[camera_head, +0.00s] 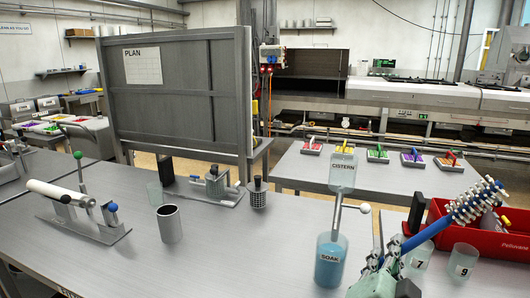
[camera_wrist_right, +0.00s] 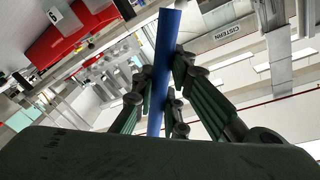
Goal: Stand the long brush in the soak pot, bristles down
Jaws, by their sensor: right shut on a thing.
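The long brush (camera_head: 468,207) has a blue handle and a head of blue and white bristles. It is tilted, with the bristle end up and to the right. My right gripper (camera_head: 390,258) is shut on the blue handle at the lower right of the head view. In the right wrist view the blue handle (camera_wrist_right: 165,70) passes between the green-padded fingers (camera_wrist_right: 163,98). The soak pot (camera_head: 331,260), a clear cylinder labelled SOAK with blue liquid, stands on the table left of my right gripper. The brush is apart from it. My left gripper is not in view.
The cistern (camera_head: 342,170) and a rod with a white ball (camera_head: 364,208) rise above the soak pot. Cups 7 (camera_head: 419,262) and 9 (camera_head: 463,262) and a red bin (camera_head: 490,238) stand at right. A metal cup (camera_head: 169,224) stands left; table between is clear.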

